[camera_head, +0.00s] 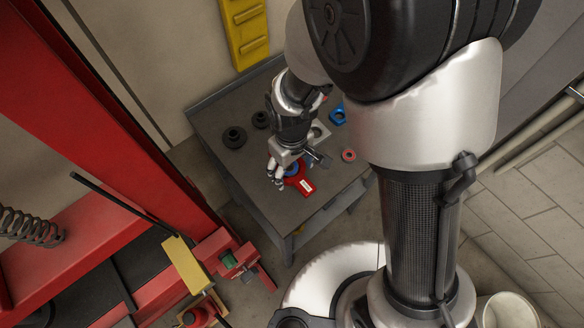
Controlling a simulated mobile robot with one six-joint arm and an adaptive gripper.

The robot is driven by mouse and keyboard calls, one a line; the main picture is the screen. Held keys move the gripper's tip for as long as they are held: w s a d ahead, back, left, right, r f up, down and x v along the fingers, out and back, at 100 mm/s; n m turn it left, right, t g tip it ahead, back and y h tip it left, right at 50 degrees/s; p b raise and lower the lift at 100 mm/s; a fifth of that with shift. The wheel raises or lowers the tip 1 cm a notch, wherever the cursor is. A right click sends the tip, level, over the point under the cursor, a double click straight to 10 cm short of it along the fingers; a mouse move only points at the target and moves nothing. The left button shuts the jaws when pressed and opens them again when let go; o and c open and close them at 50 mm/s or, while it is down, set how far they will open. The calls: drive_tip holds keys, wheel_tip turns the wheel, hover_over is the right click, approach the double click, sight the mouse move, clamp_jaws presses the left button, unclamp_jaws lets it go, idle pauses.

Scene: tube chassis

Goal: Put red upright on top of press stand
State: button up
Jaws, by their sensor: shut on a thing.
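A large red press-like frame (95,110) stands at the left. No separate press stand can be told apart with certainty.
Black round parts (234,137), a blue part (337,115) and a small red ring (348,155) lie on the worktable. A red vise-like block (228,262) and a yellow block (187,262) are at the lower left. A yellow rack (245,30) hangs behind.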

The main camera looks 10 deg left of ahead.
drive_tip(key=shift+f+b, duration=0.6)
drive_tip(key=shift+f, duration=1.35)
drive_tip(key=shift+f, duration=0.2)
drive_tip(key=o, duration=1.4)
drive_tip(key=shift+r, duration=0.1)
